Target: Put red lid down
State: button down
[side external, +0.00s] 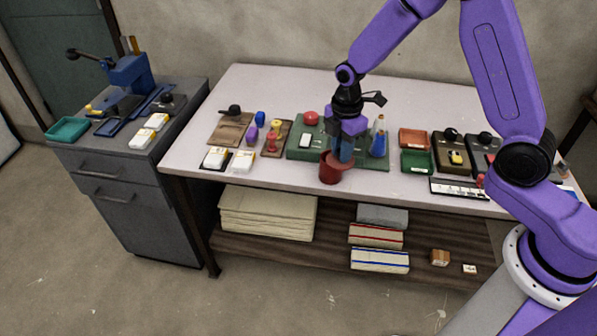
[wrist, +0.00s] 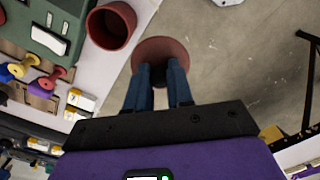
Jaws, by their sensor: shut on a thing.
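A red round lid (wrist: 160,50) is held between the blue fingers of my gripper (wrist: 161,74), its disc facing the wrist camera. In the wrist view it appears against the floor, past the table edge. The side view shows my gripper (side external: 346,157) pointing down at the table's front edge, with the lid (side external: 343,165) at its fingertips. A red cup (side external: 328,175) stands at that edge, just left of the lid in the side view. The wrist view shows the cup (wrist: 110,25) uncovered, with its dark inside visible. The lid and cup look apart there.
A green board (side external: 303,153) with a white block and red dome lies behind the cup. Blue bottles (side external: 378,143) stand right of my gripper. Red and green trays (side external: 416,161) are farther right. White blocks (side external: 243,161) sit to the left. The tabletop's back strip (side external: 280,85) is clear.

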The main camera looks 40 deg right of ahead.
jog(key=shift+w+a+f, duration=0.3)
jog(key=shift+w+f, duration=0.15)
jog(key=shift+f, duration=0.1)
jog(key=w+a+f, duration=0.2)
jog(key=w+f, duration=0.2)
jog(key=w, duration=0.5)
send_over(297, 173)
jog(key=f, duration=0.5)
jog(key=shift+s+d+f, duration=0.1)
jog(key=shift+s+d, duration=0.05)
jog(key=shift+s, duration=0.1)
jog(key=shift+w+f, duration=0.3)
jog(key=shift+f, duration=1.55)
jog(key=shift+f, duration=0.1)
jog(key=c, duration=1)
grip_release()
